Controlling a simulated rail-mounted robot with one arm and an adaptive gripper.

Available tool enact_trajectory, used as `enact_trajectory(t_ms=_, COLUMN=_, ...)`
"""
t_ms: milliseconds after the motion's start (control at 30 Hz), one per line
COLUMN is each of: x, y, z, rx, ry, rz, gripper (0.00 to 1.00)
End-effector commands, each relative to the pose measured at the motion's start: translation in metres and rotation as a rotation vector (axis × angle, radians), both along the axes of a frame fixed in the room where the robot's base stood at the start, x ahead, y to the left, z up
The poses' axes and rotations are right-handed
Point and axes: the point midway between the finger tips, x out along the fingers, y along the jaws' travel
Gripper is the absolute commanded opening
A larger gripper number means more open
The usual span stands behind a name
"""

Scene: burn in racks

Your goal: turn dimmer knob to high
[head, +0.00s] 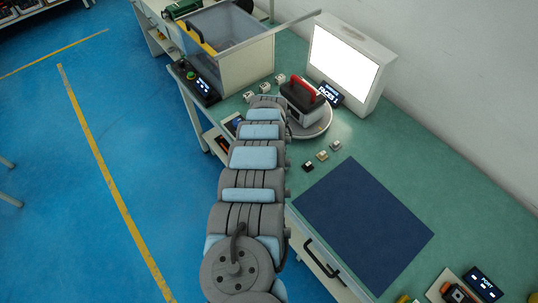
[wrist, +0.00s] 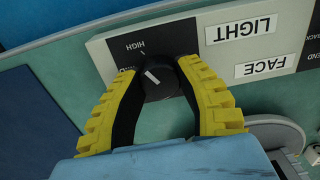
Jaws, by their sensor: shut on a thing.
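In the wrist view, a round black dimmer knob (wrist: 161,80) with a white pointer line sits on a black plate of a pale control panel (wrist: 100,58). The word HIGH (wrist: 135,46) shows upside down beyond the knob. The pointer line slants toward the upper left and does not clearly line up with the mark beside HIGH. My gripper (wrist: 158,72), with yellow ribbed fingers and dark inner pads, is shut on the knob, one finger on each side. In the head view my arm hides the gripper and knob.
White labels LIGHT (wrist: 241,29) and FACE (wrist: 265,67) are on the same panel. In the head view, a lit white light box (head: 343,61), a device with a red handle (head: 304,98) and small blocks stand near my arm. A dark blue mat (head: 365,225) lies clear at the right.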

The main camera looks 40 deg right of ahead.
Motion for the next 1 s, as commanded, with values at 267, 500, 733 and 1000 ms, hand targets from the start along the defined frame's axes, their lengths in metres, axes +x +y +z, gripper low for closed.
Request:
enact_trajectory(t_ms=267, x=0.0, y=0.0, z=-0.001, rx=0.0, ry=0.0, rz=0.0, gripper=0.67)
enact_trajectory(t_ms=500, x=0.0, y=0.0, z=0.0, rx=0.0, ry=0.0, rz=0.001, gripper=0.67)
enact_trajectory(t_ms=733, x=0.0, y=0.0, z=0.009, rx=0.0, ry=0.0, rz=0.001, gripper=0.67)
enact_trajectory(t_ms=1000, x=0.001, y=0.001, z=0.039, rx=0.001, ry=-0.003, rz=0.001, gripper=0.67)
